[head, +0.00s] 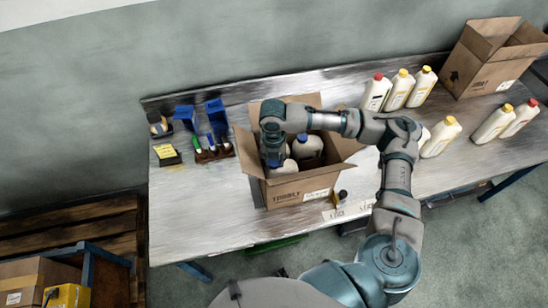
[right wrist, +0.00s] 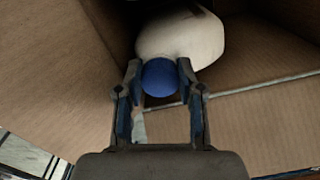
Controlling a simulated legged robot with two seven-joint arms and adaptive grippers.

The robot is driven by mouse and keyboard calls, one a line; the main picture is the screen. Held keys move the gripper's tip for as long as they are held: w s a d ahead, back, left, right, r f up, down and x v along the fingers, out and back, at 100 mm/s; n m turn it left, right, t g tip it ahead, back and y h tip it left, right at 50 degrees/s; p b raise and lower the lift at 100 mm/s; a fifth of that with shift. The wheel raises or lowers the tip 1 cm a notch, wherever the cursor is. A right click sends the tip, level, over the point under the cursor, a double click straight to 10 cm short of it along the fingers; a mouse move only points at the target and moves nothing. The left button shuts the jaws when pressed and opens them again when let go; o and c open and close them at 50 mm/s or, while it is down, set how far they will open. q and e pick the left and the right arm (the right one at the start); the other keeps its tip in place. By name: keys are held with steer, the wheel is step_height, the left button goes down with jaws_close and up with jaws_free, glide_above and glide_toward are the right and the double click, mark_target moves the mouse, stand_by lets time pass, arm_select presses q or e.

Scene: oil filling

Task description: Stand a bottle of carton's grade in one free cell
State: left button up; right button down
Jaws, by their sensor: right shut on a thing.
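The open cardboard carton (head: 300,190) stands mid-table with its flaps spread, and white bottles (head: 309,149) show inside it. My right gripper (head: 273,158) reaches down into the carton's left part. In the right wrist view its fingers (right wrist: 160,76) are shut on the blue cap (right wrist: 160,80) of a white bottle (right wrist: 185,38), which lies among cardboard walls and dividers. I cannot tell whether this bottle rests on the carton floor. The arm hides part of the carton's cells. My left gripper is not in view.
Loose white bottles with red (head: 376,92) and yellow caps (head: 399,90) stand to the right. A second open box (head: 490,60) is at the far right. Blue holders (head: 186,117), pens and a yellow note block (head: 167,154) lie left. The front left table is clear.

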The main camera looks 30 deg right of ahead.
steer(key=shift+f, duration=1.35)
steer(key=c, duration=0.6)
jaws_free()
steer(key=shift+c, duration=0.2)
steer(key=shift+d, duration=0.1)
steer(key=shift+s, duration=0.1)
step_height(320, 180, up, 11)
steer(key=shift+f, duration=0.1)
steer(key=shift+r, duration=0.45)
steer(key=shift+d, duration=0.15)
